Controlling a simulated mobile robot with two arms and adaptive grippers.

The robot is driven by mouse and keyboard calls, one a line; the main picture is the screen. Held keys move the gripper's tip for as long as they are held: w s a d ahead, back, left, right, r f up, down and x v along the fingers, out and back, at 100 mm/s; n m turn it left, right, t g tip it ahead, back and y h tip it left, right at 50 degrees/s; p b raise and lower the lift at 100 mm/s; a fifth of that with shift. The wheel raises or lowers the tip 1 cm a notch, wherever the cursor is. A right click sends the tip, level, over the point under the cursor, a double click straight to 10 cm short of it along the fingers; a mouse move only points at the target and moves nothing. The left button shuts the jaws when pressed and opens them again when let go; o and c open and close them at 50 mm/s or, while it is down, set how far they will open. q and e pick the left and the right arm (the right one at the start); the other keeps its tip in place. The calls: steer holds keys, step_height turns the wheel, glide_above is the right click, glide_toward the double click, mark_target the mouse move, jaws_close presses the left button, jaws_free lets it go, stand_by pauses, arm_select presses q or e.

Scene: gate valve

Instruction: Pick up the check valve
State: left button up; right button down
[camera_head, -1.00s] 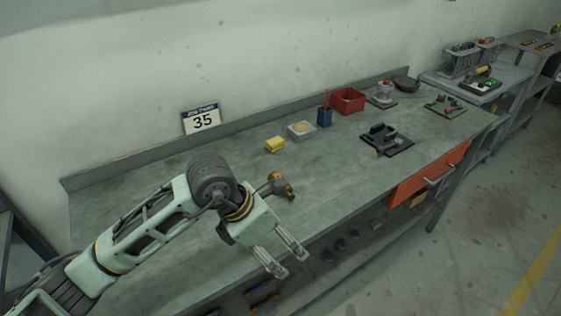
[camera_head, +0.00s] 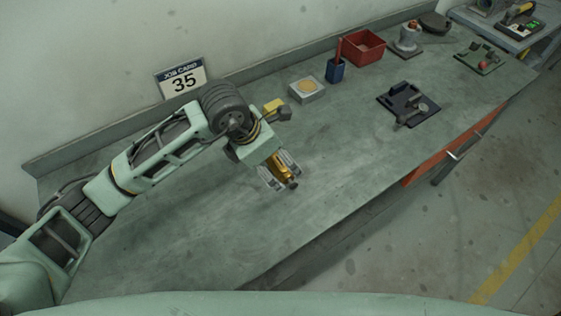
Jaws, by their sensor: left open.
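The check valve appears to be the brass-coloured fitting (camera_head: 283,174) with a dark end, on the workbench (camera_head: 330,205) at the middle of the head view. My left gripper (camera_head: 281,170) comes in from the left and is right at the brass fitting. Its two grey fingers are apart, one on each side of the fitting. Contact between fingers and fitting cannot be told. The gripper's body hides part of the fitting. My right gripper is not in view.
Behind the gripper are a yellow block (camera_head: 273,106) and a pale square dish (camera_head: 307,91). Farther right stand a blue holder (camera_head: 336,71), a red bin (camera_head: 362,48) and a dark fixture (camera_head: 408,103). A job card (camera_head: 183,80) stands at the back. The bench front is clear.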

mark_target(279, 163)
arm_select(q)
steer(key=x, duration=0.3)
steer(key=shift+w+a+f+p, duration=0.1)
steer(key=shift+w+f+p, duration=0.1)
steer(key=shift+p, duration=0.2)
steer(key=shift+f, duration=0.15)
steer(key=c, duration=1.7)
steer(key=shift+w, duration=0.1)
steer(key=shift+c, duration=0.8)
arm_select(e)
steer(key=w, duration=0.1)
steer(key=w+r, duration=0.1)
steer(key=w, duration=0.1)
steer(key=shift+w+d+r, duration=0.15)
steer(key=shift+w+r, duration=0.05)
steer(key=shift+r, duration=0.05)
arm_select(q)
steer(key=shift+r, duration=0.25)
